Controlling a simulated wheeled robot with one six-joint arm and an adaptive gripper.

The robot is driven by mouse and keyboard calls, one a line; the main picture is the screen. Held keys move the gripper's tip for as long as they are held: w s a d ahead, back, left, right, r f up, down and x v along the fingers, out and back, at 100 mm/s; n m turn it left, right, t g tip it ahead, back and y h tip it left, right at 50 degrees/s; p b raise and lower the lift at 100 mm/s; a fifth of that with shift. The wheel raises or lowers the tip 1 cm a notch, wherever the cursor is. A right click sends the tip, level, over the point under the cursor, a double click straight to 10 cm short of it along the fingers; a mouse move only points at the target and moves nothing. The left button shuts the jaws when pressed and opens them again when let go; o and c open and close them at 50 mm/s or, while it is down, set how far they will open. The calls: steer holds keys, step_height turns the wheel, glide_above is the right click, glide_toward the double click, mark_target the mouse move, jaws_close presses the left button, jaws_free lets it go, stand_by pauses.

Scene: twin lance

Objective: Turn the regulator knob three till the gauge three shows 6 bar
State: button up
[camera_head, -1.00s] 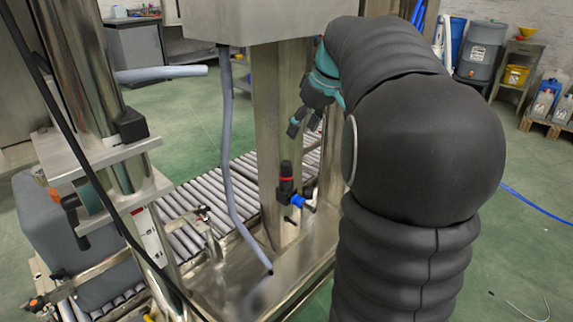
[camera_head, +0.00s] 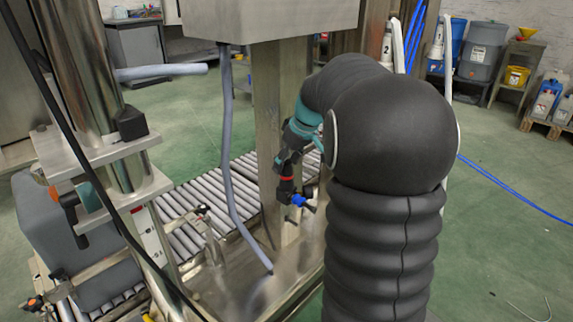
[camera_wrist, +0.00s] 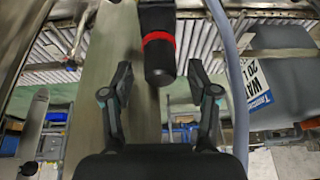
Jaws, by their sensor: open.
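A black regulator with a red ring (camera_head: 287,179) and a blue fitting is mounted on the steel post. Its round black knob (camera_wrist: 160,68) points toward the wrist camera. I see no number on it. My gripper (camera_head: 287,160) is just above the regulator and hides the knob's top in the head view. In the wrist view my gripper (camera_wrist: 160,84) is open, with one finger on each side of the knob's end and visible gaps to both. Whether the fingertips reach to the knob's depth is unclear. The face of gauge three is not visible in either view.
The steel post (camera_head: 266,100) stands close beside the gripper. A grey hose (camera_head: 228,140) hangs left of it, and also shows close in the wrist view. A roller conveyor (camera_head: 205,190) runs below. A grey canister (camera_head: 70,240) sits at left.

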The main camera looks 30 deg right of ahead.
steer(key=shift+w+f, duration=0.2)
steer(key=shift+f, duration=0.35)
jaws_close()
steer(key=shift+m, duration=0.4)
steer(key=shift+m+h, duration=1.2)
steer(key=shift+m, duration=1.4)
jaws_free()
